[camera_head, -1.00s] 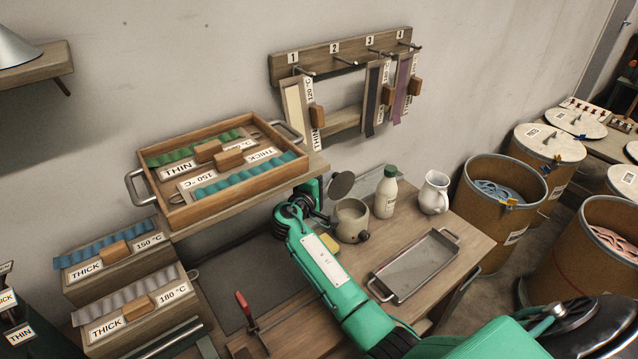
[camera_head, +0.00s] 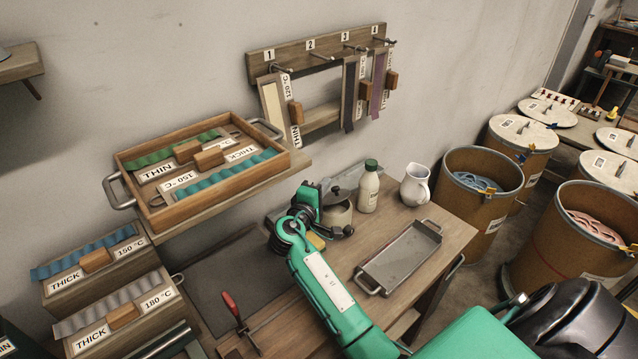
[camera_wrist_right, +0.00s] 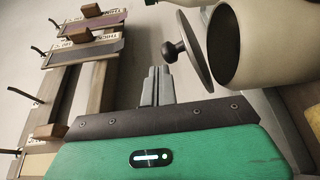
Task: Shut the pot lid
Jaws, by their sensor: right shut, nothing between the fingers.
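The cream pot (camera_head: 338,219) stands on the bench at the back; its open mouth faces the wrist camera in the right wrist view (camera_wrist_right: 236,45). In the head view my green right wrist partly covers the pot and lid. My left gripper is out of view.
A white bottle with a green cap (camera_head: 368,188) and a white jug (camera_head: 415,185) stand right of the pot. A metal tray (camera_head: 398,258) lies in front. A wooden tray of strips (camera_head: 294,162) sits on a shelf at left. A hanging rack (camera_head: 318,50) is behind.

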